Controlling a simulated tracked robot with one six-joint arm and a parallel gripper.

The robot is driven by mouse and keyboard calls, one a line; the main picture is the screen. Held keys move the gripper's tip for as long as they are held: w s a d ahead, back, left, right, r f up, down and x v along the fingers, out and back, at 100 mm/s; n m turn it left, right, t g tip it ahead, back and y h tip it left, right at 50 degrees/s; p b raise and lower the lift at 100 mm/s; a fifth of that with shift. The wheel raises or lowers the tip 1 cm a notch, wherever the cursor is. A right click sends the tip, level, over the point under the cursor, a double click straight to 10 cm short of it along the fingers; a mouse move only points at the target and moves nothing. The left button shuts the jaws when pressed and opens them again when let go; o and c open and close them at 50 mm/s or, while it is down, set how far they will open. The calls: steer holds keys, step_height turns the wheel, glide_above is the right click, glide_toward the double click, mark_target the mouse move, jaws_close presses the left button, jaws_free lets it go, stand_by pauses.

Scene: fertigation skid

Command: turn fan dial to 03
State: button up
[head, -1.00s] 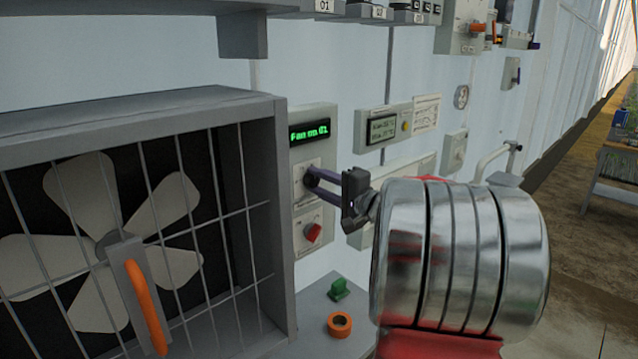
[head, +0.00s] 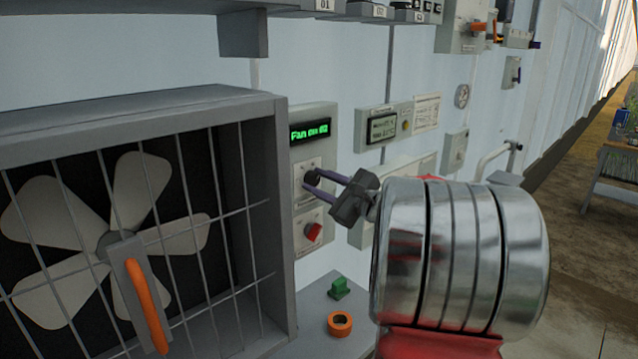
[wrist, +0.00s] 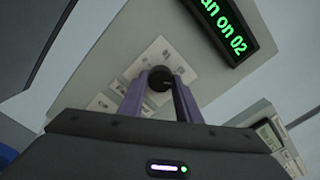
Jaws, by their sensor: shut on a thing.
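The fan dial is a small black knob (wrist: 160,80) on a pale plate of the grey control box (head: 319,119). In the head view the knob (head: 312,177) is partly covered by my fingers. My gripper (head: 316,186) is shut on the knob, its two purple fingers on either side of it; the fingers also show in the wrist view (wrist: 160,92). The gripper is rolled at an angle to the box. The green display (head: 310,131) above the dial reads "Fan on 02"; it also shows in the wrist view (wrist: 226,30).
A red knob (head: 313,231) sits just below the dial. The caged fan (head: 107,241) with an orange handle (head: 146,305) stands close on the left. A green piece (head: 339,288) and an orange ring (head: 340,323) lie on the ledge below. A grey thermometer-style display box (head: 383,127) is at right.

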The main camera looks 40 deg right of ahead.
steer(key=m, duration=0.3)
steer(key=shift+d+f+m, duration=0.1)
steer(key=shift+f+m, duration=0.25)
steer(key=shift+m, duration=0.05)
steer(key=shift+f+m, duration=0.1)
steer(key=shift+m, duration=1.8)
steer(key=o, duration=1.1)
steer(key=shift+c, duration=0.2)
steer(key=shift+a+r, duration=0.2)
